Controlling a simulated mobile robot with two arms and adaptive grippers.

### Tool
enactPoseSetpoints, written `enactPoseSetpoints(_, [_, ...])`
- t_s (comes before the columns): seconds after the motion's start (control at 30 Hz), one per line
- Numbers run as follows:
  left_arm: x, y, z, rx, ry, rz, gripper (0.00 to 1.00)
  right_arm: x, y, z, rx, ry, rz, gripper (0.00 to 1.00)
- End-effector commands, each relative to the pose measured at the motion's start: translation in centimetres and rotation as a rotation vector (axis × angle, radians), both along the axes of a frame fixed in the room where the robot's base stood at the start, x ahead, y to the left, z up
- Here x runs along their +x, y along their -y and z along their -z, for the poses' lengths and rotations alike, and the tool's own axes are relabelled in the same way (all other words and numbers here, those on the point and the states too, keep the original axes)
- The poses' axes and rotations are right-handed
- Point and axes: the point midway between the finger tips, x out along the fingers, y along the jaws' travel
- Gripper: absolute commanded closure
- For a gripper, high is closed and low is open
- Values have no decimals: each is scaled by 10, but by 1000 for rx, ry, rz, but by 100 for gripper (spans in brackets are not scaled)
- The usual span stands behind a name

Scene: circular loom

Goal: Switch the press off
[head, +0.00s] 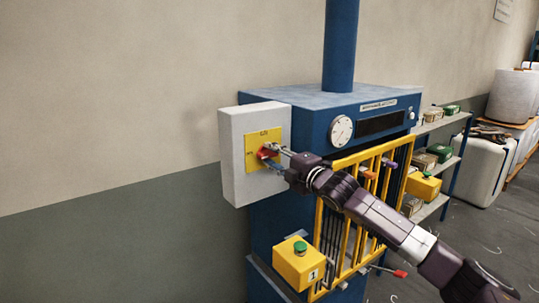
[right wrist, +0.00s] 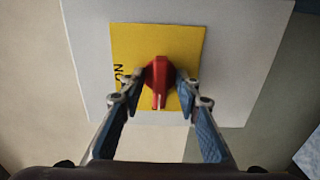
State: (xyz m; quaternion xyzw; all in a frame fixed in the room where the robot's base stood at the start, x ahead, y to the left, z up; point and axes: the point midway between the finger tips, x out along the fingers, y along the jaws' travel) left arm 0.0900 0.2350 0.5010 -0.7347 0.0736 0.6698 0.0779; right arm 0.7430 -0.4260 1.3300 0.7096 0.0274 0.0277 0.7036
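The press (head: 290,125) is a blue machine with a grey switch box (head: 238,150) on its left side. A yellow plate (head: 262,137) on the box carries a red rotary knob (head: 266,152). In the right wrist view the knob (right wrist: 160,75) has a white mark at its lower end, and lettering that looks like "ON" lies to its left on the plate (right wrist: 190,45). My right gripper (right wrist: 162,85) is open, with one finger on each side of the knob. Narrow gaps seem to show, but contact is hard to judge. My left gripper is out of view.
A yellow box with a green button (head: 298,262) sits low in front. Shelves with small boxes (head: 438,153) and white drums (head: 490,165) stand at the right.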

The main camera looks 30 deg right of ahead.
Motion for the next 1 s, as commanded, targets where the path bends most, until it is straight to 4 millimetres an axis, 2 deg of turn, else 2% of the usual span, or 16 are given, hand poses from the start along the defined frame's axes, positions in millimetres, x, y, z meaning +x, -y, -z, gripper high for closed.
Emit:
enactPoseSetpoints(0.17, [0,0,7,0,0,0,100,-9,1,4,0,-2,0,70])
enactPoseSetpoints(0.5, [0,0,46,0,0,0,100,-59,6,7,-2,-1,1,70])
enactPoseSetpoints(0.6, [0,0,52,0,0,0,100,-67,5,4,-1,-1,0,70])
enactPoseSetpoints(1.0, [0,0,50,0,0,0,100,-70,5,0,3,0,0,70])
